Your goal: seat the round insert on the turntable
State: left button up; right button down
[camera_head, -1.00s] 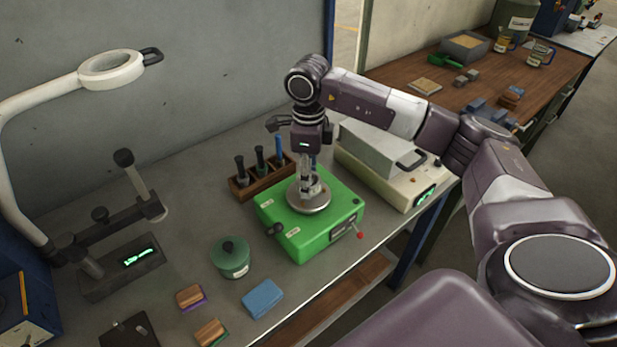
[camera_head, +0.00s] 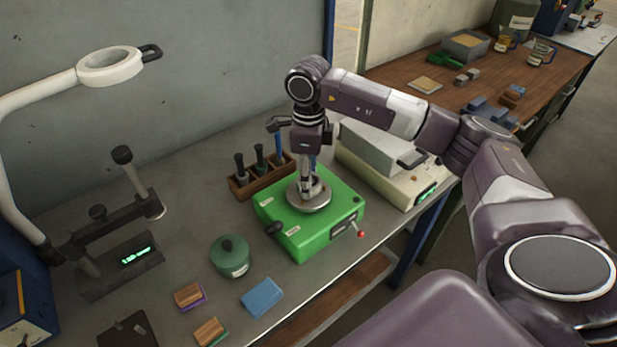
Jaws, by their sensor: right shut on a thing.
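The green turntable unit (camera_head: 325,236) stands on the grey bench, with its round metal plate (camera_head: 309,203) on top. My right gripper (camera_head: 308,188) points straight down over the middle of the plate. It is shut on a small metallic piece at the plate's centre, which appears to be the round insert. The fingers hide most of this piece, so I cannot tell whether it is fully seated. My left gripper is not in view.
A wooden rack (camera_head: 261,178) with dark-handled tools stands behind the turntable. A beige device (camera_head: 387,175) is to its right. A green lidded pot (camera_head: 231,257), a blue block (camera_head: 262,297) and wooden-backed blocks (camera_head: 189,295) lie in front left. A magnifier lamp (camera_head: 108,67) overhangs the left.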

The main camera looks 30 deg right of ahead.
jog(key=shift+f, duration=0.3)
jog(key=c, duration=1.5)
grip_release()
jog(key=shift+o, duration=0.7)
jog(key=shift+s, duration=0.1)
notch_tip(320, 180, up, 11)
jog(key=p, duration=0.6)
jog(key=shift+f, duration=0.1)
